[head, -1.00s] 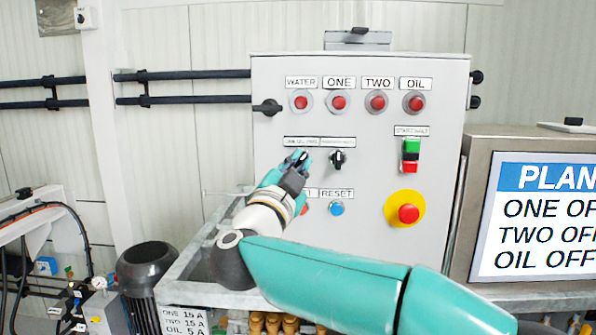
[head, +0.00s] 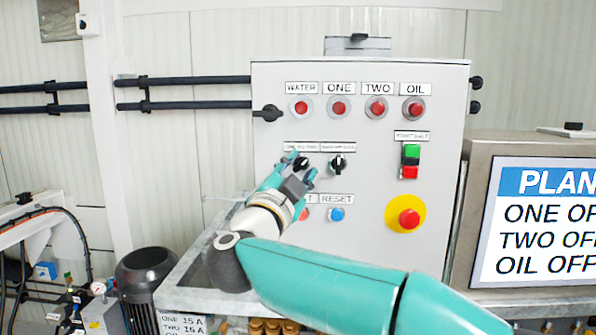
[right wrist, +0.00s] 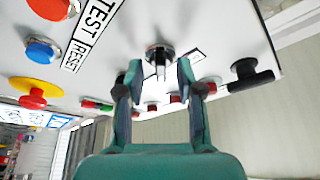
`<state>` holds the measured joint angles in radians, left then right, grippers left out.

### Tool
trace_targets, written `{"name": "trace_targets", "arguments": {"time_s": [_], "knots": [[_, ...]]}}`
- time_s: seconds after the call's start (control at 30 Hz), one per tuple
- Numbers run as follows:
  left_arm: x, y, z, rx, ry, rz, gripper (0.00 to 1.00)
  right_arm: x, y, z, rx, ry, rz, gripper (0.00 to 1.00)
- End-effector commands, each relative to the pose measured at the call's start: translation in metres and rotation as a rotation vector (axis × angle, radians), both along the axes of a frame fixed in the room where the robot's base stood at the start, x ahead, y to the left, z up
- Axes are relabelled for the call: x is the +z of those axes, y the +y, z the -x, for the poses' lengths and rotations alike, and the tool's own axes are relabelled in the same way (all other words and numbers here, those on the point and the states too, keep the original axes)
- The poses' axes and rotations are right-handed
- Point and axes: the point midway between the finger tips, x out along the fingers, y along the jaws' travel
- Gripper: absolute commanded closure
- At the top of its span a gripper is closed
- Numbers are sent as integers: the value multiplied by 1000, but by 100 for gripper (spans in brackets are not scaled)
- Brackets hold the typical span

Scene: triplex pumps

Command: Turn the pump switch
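A grey control panel (head: 370,250) carries two black rotary switches side by side under small labels. The left switch (head: 301,163) shows just beyond my right gripper's fingertips. The right switch (head: 338,164) stands clear of the fingers. My right gripper (head: 299,168) is open, with one fingertip on each side of the left switch in the head view. In the right wrist view, a black switch knob (right wrist: 160,57) lies ahead of and between the parted fingers (right wrist: 158,77); contact cannot be told. My left gripper is out of view.
Red lamps (head: 339,107) line the panel top. A blue reset button (head: 337,214), a green-red start/halt switch (head: 410,162) and a yellow-ringed red button (head: 407,218) sit nearby. A display (head: 545,220) stands right. A black handle (head: 268,112) juts from the panel's left edge.

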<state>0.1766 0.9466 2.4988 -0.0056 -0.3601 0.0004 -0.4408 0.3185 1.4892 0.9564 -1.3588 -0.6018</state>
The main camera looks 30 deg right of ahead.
Motion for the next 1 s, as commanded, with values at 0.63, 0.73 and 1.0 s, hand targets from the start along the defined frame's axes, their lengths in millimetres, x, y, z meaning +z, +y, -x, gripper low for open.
{"name": "trace_targets", "arguments": {"time_s": [0.63, 0.73, 1.0], "knots": [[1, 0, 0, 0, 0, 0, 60, -21, 57, 49, 6, 1, 2, 64], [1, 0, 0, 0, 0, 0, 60, -26, 69, 61, 4, 0, 3, 64], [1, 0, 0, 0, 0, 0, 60, -33, 86, 76, 1, 0, 1, 64]]}}
